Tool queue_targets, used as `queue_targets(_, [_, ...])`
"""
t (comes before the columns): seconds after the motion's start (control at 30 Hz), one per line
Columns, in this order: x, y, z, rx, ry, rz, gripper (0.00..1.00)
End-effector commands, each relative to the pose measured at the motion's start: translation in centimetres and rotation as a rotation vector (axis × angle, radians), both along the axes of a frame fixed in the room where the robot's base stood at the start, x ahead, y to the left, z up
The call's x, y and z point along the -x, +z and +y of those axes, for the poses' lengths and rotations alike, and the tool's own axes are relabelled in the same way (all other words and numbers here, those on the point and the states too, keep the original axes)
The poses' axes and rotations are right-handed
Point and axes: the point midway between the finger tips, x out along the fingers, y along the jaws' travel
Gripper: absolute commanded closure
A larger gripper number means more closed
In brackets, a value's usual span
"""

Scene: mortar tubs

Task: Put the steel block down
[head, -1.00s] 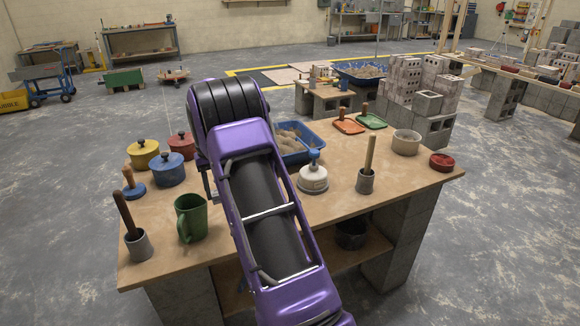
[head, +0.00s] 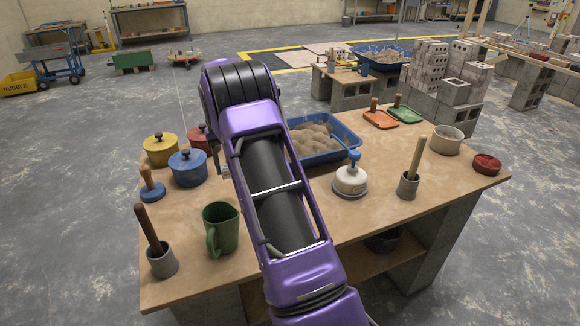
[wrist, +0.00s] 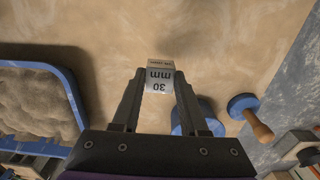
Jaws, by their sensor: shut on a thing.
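The steel block (wrist: 160,80) is a small silvery block marked "30 mm" in the wrist view. My gripper (wrist: 159,84) is shut on it, one finger on each side. The tan table top (wrist: 220,45) lies beyond the block; I cannot tell whether the block touches it.
A blue tub of sand (head: 325,140) stands right of my arm; it also shows at left in the wrist view (wrist: 62,80). Blue (head: 188,168) and yellow (head: 160,150) lidded pots, a wooden-handled stamp (wrist: 242,106) and a green mug (head: 221,228) stand left. Bare table lies in front.

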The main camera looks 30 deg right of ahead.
Motion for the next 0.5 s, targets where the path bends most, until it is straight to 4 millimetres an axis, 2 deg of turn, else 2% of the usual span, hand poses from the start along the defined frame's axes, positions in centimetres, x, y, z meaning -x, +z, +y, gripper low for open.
queue_targets(0.07, [0.0,-0.2,0.0,0.0,0.0,0.0,1.0])
queue_targets(0.3, [0.1,-4.4,0.0,-0.001,0.0,0.003,1.0])
queue_targets(0.5, [0.0,-6.3,0.0,0.0,0.0,-0.001,1.0])
